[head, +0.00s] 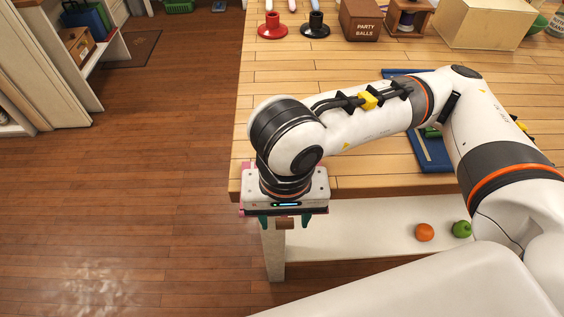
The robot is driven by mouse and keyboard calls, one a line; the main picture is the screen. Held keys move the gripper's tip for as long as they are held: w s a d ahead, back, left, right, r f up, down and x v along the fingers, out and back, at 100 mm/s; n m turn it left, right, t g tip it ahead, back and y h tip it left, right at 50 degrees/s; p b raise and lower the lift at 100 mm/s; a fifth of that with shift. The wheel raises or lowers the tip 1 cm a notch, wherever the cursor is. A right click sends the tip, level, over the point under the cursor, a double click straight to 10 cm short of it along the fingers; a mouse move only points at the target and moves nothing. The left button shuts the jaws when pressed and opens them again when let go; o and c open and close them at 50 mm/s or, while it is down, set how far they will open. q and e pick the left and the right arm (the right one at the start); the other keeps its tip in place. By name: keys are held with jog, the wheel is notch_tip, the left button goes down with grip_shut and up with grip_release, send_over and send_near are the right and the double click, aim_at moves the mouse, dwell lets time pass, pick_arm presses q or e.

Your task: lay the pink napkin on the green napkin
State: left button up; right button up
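My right gripper (284,222) points down at the table's near left corner. Its two dark teal fingers stand apart, with a small brown patch showing between them. Small pink edges, likely the pink napkin (246,166), show beside and below the gripper body. The gripper hides most of it, and whether the fingers touch it cannot be told. I cannot make out the green napkin for certain. A small green patch (432,132) shows by the blue tray (430,153), mostly behind my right arm. My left gripper is not in view.
The wooden table (350,64) holds a red stand (272,27), a black stand (315,26), a brown "PARTY BALLS" box (361,20) and a tan box (483,24) at the back. An orange ball (424,232) and a green fruit (461,229) lie on the shelf below. Its left middle is clear.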

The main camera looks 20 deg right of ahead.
jog(key=shift+r, duration=0.1)
dwell(0.4)
notch_tip(320, 180, up, 6)
jog(key=p, duration=0.3)
dwell(0.3)
